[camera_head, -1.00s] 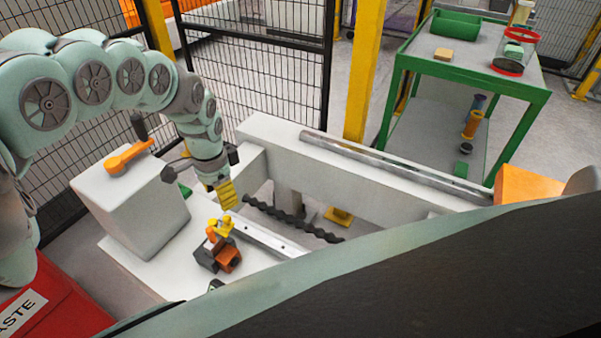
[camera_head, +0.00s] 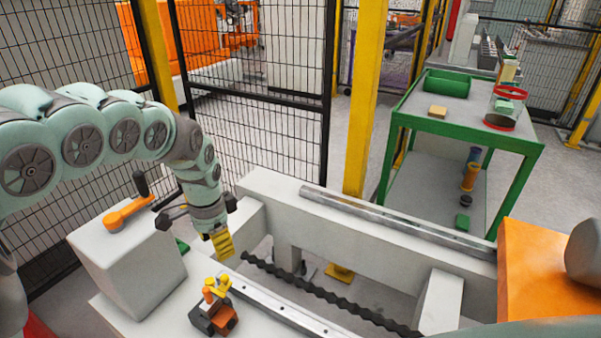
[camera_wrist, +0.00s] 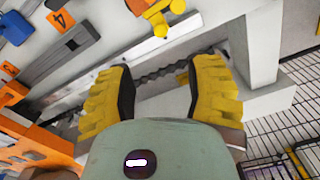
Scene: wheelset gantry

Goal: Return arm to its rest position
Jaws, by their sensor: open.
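My arm reaches in from the left in the head view and bends down over the white machine bed. My gripper (camera_head: 222,243) has yellow ribbed fingers and hangs above the bed, beside the dark twisted screw shaft (camera_head: 320,292). In the wrist view my gripper (camera_wrist: 160,95) shows two yellow fingers spread wide apart. Nothing is between them except the view of the bed and shaft (camera_wrist: 165,72) beyond. The gripper is open and empty.
An orange-and-dark device with a yellow knob (camera_head: 214,310) stands on the bed close to my gripper. A white block with an orange handle (camera_head: 128,213) stands left. A green-framed table (camera_head: 465,130) stands back right. Black mesh fencing (camera_head: 250,110) and a yellow post (camera_head: 360,100) are behind.

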